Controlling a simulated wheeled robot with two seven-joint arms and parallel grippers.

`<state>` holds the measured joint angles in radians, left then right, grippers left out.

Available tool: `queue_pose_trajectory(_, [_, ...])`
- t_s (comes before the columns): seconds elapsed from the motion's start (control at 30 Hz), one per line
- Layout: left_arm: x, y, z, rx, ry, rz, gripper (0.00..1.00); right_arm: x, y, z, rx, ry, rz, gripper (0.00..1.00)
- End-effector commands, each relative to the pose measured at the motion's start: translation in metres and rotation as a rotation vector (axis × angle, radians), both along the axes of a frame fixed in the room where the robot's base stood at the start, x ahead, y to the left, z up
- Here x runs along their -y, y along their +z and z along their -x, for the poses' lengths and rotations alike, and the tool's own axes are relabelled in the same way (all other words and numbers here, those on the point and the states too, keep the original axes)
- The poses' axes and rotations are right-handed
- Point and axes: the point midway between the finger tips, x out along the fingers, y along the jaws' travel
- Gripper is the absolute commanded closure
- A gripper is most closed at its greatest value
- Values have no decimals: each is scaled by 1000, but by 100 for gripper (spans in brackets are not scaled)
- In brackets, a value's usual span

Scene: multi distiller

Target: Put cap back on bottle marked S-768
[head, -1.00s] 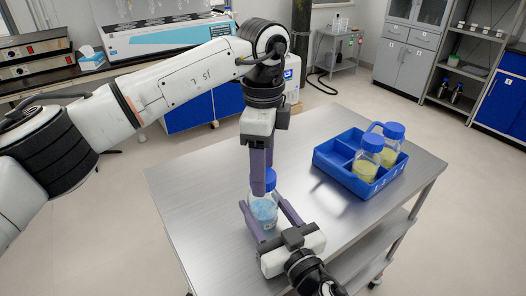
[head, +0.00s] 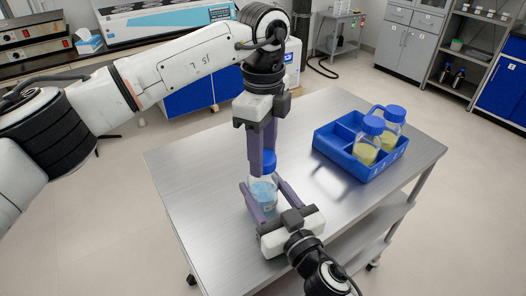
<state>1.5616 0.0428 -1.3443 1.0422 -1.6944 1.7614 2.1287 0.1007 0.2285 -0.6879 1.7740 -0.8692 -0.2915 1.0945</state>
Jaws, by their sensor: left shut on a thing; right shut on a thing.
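A clear bottle (head: 263,193) with pale blue contents stands on the steel table left of the blue tray. My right gripper (head: 262,192) comes in from the front and is shut around the bottle's body. My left gripper (head: 262,163) points down from above and is shut on a blue cap (head: 269,160). The cap is directly over the bottle's mouth. The fingers partly hide the cap and the neck, so I cannot tell whether the cap is seated. I cannot read a label on the bottle.
A blue divided tray (head: 336,165) holds two capped bottles with yellowish contents, the nearer one (head: 367,145) and the farther one (head: 392,122). The steel table (head: 200,185) is bare to the left. A bench with equipment stands behind.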

Motion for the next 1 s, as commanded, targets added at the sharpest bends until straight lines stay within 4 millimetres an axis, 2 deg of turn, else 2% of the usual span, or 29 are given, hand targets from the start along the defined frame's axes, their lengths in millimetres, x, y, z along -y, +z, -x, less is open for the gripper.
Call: queue_pose_trajectory(1.0, [0, -1, 0, -1, -2346, 0, 87, 0, 0, 0, 0, -1, 0, 100])
